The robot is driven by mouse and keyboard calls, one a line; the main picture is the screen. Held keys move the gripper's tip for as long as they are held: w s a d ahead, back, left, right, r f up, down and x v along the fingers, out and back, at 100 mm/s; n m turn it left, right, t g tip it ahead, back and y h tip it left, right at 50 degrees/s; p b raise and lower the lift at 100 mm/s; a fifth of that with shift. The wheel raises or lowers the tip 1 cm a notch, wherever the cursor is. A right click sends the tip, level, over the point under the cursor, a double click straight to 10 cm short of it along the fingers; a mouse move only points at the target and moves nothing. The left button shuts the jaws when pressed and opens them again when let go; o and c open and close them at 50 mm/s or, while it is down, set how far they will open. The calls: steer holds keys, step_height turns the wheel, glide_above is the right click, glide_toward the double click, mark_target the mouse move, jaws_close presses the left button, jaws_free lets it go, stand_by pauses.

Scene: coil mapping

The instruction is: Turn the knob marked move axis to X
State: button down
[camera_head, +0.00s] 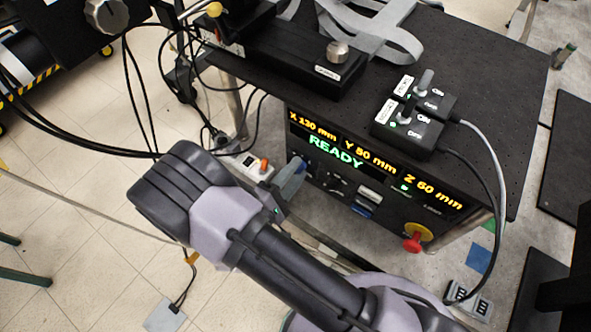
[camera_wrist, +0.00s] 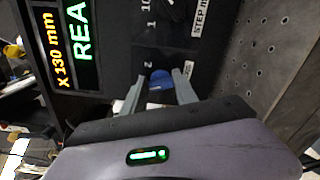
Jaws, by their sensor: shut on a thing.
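The black control panel (camera_head: 375,185) is on the front of the bench, with a lit display reading X 130 mm, Y 50 mm, Z 60 mm and READY. In the wrist view the panel appears turned on its side. My gripper (camera_wrist: 158,85) is at the panel, its two grey fingers on either side of a blue knob (camera_wrist: 160,79), shut on it. A label beside the knob is mostly hidden by a finger, so its words and the knob's setting cannot be read. In the head view my gripper (camera_head: 293,174) reaches the panel's left part and hides the knob.
Another knob, labelled STEP (camera_wrist: 203,18), sits close to the held one. A red emergency button (camera_head: 413,243) is at the panel's lower right. Two black switch boxes (camera_head: 410,128) stand on the bench top, with cables hanging past the panel's right side. A perforated surface (camera_wrist: 270,60) lies right of the panel.

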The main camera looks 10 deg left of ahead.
steer(key=n+p, duration=0.1)
steer(key=n, duration=0.3)
steer(key=shift+r+n, duration=0.1)
steer(key=shift+n, duration=0.5)
steer(key=c, duration=1)
jaws_free()
steer(key=shift+a, duration=0.1)
steer(key=shift+o, duration=0.2)
steer(key=p+v, duration=0.2)
steer(key=v, duration=1.5)
steer(key=shift+s, duration=0.2)
